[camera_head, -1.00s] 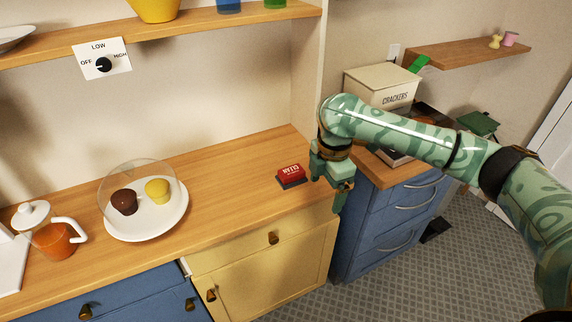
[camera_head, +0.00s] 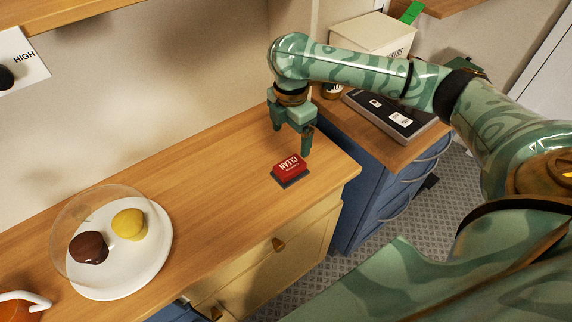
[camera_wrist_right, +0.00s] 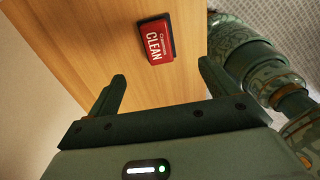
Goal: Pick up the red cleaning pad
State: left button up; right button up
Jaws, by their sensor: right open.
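The red cleaning pad (camera_head: 288,168), with a dark base and the word CLEAN on it, lies on the wooden counter near its right end. It also shows in the right wrist view (camera_wrist_right: 157,41), ahead of the fingertips. My right gripper (camera_head: 291,141) is open and empty above the counter, just behind the pad and apart from it. In the right wrist view the two fingers (camera_wrist_right: 161,80) are spread wide, with bare counter between them. My left gripper is not in view.
A teapot (camera_head: 20,308) stands at the lower left edge. A crackers box (camera_head: 372,36) and a dark device (camera_head: 392,118) stand on the right cabinet. The counter around the pad is clear.

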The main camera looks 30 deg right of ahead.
jog(key=b, duration=0.2)
send_over(290, 164)
notch_tip(290, 164, down, 6)
jog(key=shift+s+a+f, duration=0.1)
jog(key=shift+s+f, duration=0.05)
jog(key=shift+f, duration=0.45)
jog(key=shift+f+b, duration=0.35)
jog(key=shift+b, duration=0.15)
notch_tip(290, 164, down, 5)
jog(key=b, duration=0.2)
jog(key=shift+r+b, duration=0.2)
jog(key=shift+b, duration=0.2)
jog(key=shift+r, duration=0.15)
jog(key=c, duration=1.1)
